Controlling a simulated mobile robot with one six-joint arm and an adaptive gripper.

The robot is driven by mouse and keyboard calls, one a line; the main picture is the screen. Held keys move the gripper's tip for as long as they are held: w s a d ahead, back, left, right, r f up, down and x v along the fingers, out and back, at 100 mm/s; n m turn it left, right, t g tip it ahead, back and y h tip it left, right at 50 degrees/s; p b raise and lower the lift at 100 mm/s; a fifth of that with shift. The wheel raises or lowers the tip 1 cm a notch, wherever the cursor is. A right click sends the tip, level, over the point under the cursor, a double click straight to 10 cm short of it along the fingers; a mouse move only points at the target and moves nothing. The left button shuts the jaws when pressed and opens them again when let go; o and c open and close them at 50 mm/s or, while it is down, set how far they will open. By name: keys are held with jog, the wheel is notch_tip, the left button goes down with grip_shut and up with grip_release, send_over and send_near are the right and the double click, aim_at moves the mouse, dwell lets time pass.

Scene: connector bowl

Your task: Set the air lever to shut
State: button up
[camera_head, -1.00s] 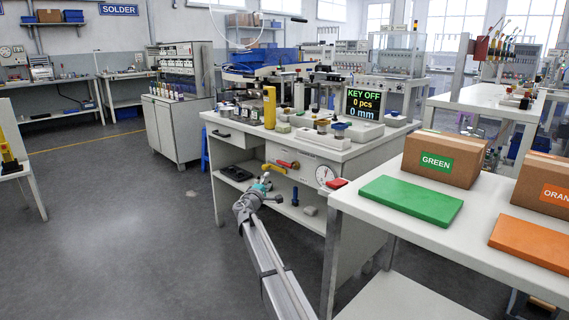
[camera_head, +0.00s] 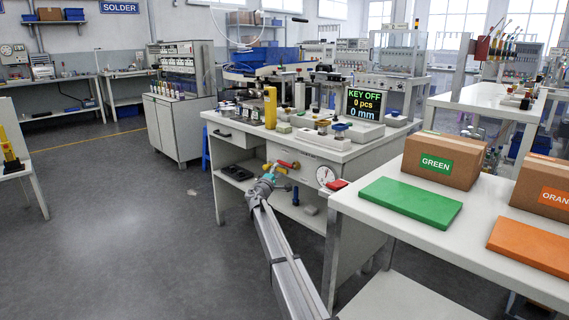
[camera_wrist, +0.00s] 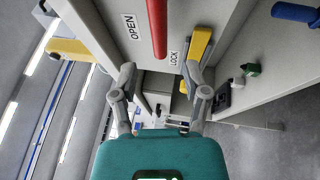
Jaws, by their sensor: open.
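Two lever handles, one red (camera_head: 289,165) and one yellow (camera_head: 266,167), are on the bench front; I cannot read which is the air lever. In the wrist view the red handle (camera_wrist: 157,28) runs down between the labels OPEN (camera_wrist: 130,27) and LOCK (camera_wrist: 174,58). The yellow handle (camera_wrist: 199,45) slants beside LOCK, its lower end at my right finger. My gripper (camera_wrist: 160,85) is open with nothing clearly between its fingers. In the head view my gripper (camera_head: 268,180) is in front of the handles and partly hides the yellow one.
A lower shelf (camera_head: 236,187) holds small items. A nearer table with a green plate (camera_head: 410,202) stands to the right. Open floor (camera_head: 120,240) lies left.

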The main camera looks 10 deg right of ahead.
aim_at(282, 164)
jog(key=p+x, duration=0.1)
jog(key=x, duration=0.5)
jog(key=shift+w+d, duration=0.1)
jog(key=shift+w, duration=0.25)
grip_shut()
